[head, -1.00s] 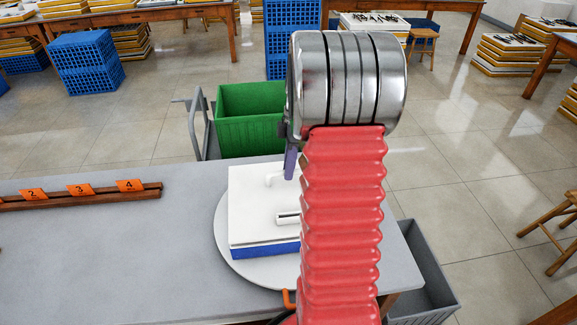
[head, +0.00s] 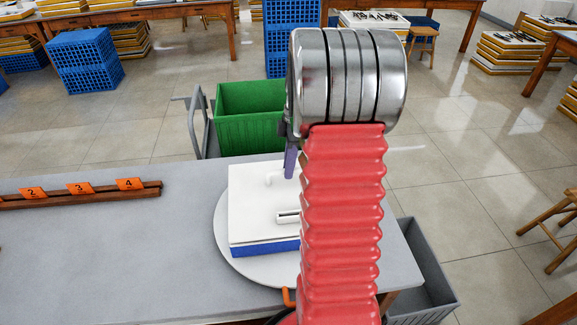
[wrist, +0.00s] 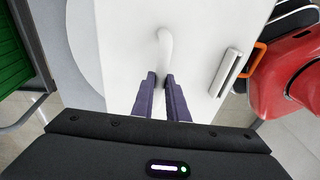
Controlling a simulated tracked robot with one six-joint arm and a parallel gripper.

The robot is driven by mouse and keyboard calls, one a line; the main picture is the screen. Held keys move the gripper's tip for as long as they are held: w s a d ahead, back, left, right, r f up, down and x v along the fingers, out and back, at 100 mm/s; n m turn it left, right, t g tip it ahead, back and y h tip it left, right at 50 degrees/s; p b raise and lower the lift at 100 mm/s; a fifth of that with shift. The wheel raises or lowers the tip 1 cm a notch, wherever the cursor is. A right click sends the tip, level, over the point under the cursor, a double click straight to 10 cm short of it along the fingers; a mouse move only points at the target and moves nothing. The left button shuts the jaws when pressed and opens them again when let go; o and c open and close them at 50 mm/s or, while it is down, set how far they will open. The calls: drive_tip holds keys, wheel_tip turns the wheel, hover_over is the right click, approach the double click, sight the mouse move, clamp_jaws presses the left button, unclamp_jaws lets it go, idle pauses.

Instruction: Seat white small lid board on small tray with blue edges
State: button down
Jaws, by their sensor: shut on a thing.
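The white small lid board (head: 255,205) lies over the small tray with blue edges (head: 265,249), whose blue side shows below the lid's front edge. I cannot tell from here whether it sits fully flush. The lid has a thin white handle (wrist: 165,45) and a raised slotted piece (head: 288,217). My gripper (wrist: 161,80) is shut on the lid's handle, with its purple fingers on either side of the handle's near end. In the head view my red arm hides the right part of lid and tray.
The tray stands on a round grey disc (head: 228,255) on a grey table (head: 130,250). A rail with orange number cards (head: 80,192) lies at the left. A green crate (head: 250,125) stands behind the table and a grey bin (head: 425,275) at the right. The table's left front is clear.

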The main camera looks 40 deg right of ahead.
drive_tip(key=shift+f, duration=0.75)
idle(0.5)
drive_tip(key=c, duration=1.7)
unclamp_jaws()
drive_tip(key=shift+o, duration=0.2)
wheel_tip(320, 180, up, 14)
drive_tip(key=d, duration=0.2)
drive_tip(key=shift+w+d+f, duration=0.15)
drive_tip(key=shift+d+f, duration=0.1)
drive_tip(key=shift+d, duration=0.1)
